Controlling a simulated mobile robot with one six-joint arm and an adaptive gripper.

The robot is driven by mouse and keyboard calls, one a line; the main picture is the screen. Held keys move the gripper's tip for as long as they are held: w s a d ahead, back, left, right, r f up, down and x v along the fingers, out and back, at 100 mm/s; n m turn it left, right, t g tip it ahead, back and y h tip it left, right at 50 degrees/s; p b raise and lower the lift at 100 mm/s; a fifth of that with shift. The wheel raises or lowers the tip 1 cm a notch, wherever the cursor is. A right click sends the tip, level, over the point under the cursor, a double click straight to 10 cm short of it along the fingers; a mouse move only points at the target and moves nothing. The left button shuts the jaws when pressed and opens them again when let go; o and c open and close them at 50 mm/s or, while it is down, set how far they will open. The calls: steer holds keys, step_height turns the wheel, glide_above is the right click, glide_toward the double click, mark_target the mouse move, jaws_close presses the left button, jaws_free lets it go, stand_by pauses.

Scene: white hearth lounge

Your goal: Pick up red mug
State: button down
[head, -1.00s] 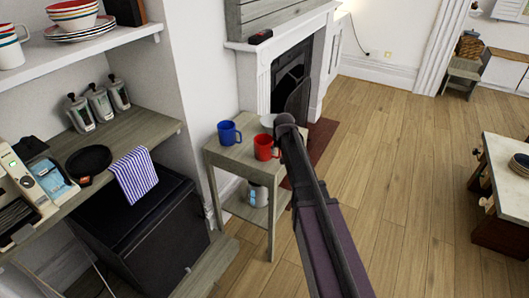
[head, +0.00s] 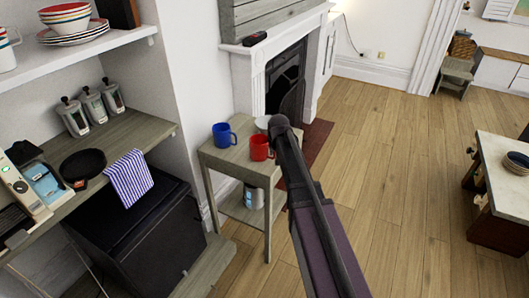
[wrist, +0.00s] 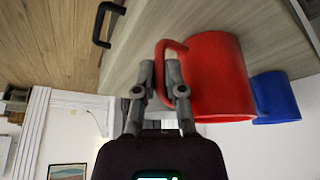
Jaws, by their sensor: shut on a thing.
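The red mug (head: 259,148) is upright at the small wooden side table's (head: 238,158) front right corner in the head view. Whether its base touches the top I cannot tell. The wrist view, which looks upside down, shows the red mug (wrist: 218,80) with its handle between the fingers of my gripper (wrist: 162,75). My gripper is shut on that handle. In the head view my arm hides the fingers. A blue mug (head: 222,135) stands to the left of the red one and also shows in the wrist view (wrist: 275,97).
A white bowl (head: 263,122) stands behind the red mug, partly hidden by my arm. A silver and blue container (head: 253,196) is on the table's lower shelf. A counter (head: 120,135) is at left, a fireplace (head: 285,85) behind.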

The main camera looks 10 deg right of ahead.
steer(key=shift+r, duration=0.2)
step_height(320, 180, up, 3)
steer(key=p, duration=0.3)
steer(key=shift+f, duration=0.15)
steer(key=s+d+r+p, duration=0.1)
steer(key=s+d, duration=0.1)
steer(key=s, duration=0.5)
steer(key=s+d+r+p, duration=0.1)
steer(key=s+d, duration=0.1)
steer(key=s, duration=0.6)
steer(key=shift+s, duration=0.3)
